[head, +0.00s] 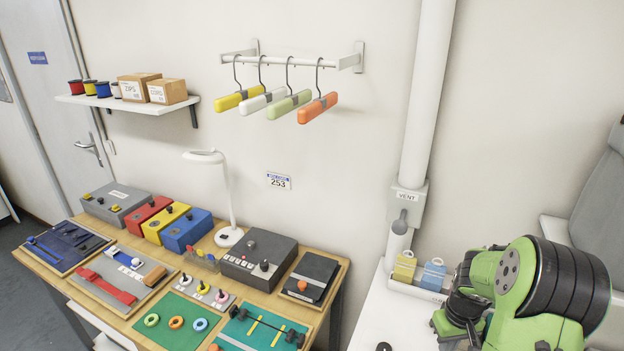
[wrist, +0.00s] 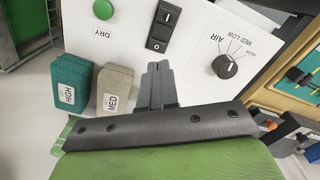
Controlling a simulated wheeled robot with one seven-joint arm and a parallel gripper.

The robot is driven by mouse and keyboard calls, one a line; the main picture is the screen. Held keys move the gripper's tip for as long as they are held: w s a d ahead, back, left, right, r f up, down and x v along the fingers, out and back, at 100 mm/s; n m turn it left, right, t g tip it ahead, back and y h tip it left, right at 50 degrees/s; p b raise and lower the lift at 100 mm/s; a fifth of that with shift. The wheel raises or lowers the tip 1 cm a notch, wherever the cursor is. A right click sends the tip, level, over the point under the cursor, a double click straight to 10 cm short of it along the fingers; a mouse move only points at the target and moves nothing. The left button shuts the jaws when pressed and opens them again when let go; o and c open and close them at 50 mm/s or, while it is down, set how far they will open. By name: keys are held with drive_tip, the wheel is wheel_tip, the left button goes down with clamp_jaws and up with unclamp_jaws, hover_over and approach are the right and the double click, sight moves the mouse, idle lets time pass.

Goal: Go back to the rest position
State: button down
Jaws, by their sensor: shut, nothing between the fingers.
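My gripper (wrist: 158,86) shows in the wrist view with its grey fingers together and nothing between them. It points at a white control panel (wrist: 195,70); whether it touches the panel cannot be told. In the head view my green and black arm fills the lower right, and the gripper's fingertips cannot be made out there.
The panel carries a green button (wrist: 103,9), a black rocker switch (wrist: 163,27) and a black knob (wrist: 225,66). A green block (wrist: 70,82) and a beige block (wrist: 115,88) stand left of my fingers. A wooden workbench (head: 325,262) holds several boxes. A hanger rail (head: 300,58) is on the wall.

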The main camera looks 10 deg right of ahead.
drive_tip(key=s+a+r+t+h, duration=0.2)
drive_tip(key=s+a+r+t, duration=0.1)
drive_tip(key=a+r, duration=1.2)
drive_tip(key=s+a+r+t+y, duration=0.1)
drive_tip(key=s+a+r, duration=0.1)
drive_tip(key=s+a, duration=0.2)
drive_tip(key=s+a+r+t+y+b, duration=0.1)
drive_tip(key=s+a+r, duration=0.1)
drive_tip(key=s, duration=0.6)
drive_tip(key=shift+s+a+r+n+t, duration=0.3)
drive_tip(key=shift+s+a+r+n, duration=0.1)
drive_tip(key=shift+a, duration=0.45)
